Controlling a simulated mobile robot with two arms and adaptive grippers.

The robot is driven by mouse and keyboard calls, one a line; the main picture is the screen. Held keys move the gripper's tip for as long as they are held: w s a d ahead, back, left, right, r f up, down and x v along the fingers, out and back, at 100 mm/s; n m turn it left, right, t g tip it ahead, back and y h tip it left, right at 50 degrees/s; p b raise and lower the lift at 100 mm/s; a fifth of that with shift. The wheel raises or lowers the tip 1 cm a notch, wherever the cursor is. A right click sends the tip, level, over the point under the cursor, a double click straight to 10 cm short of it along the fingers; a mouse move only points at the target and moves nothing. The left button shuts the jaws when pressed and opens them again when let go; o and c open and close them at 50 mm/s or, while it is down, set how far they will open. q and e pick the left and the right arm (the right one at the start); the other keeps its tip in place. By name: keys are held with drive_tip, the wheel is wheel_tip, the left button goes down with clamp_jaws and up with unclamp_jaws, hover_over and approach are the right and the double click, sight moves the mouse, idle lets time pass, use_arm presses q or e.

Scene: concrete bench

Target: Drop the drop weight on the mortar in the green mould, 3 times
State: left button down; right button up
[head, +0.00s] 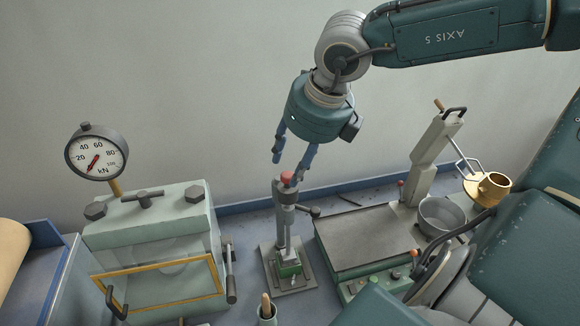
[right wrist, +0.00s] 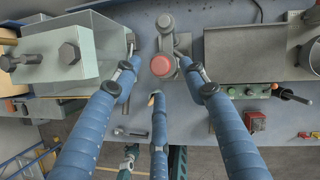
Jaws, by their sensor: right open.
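The drop weight stand (head: 283,222) is upright on a small plate at the middle of the bench, with a red knob (head: 288,177) on top. In the right wrist view the red knob (right wrist: 162,66) lies between my finger tips. The green mould (head: 289,270) sits at the foot of the stand; the mortar inside cannot be made out. My right gripper (head: 288,166) points down just above the knob with its fingers spread. It is open and empty, also in the right wrist view (right wrist: 160,78).
A press with a kN dial (head: 97,152) stands close on the left. A flat-topped machine (head: 365,240) with a metal bowl (head: 442,215) and a brass cup (head: 488,188) stands on the right. A small pot with a wooden-handled tool (head: 267,310) is in front.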

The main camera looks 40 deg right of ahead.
sight(288, 175)
drive_tip(key=shift+x, duration=1.85)
drive_tip(key=shift+r, duration=0.1)
clamp_jaws()
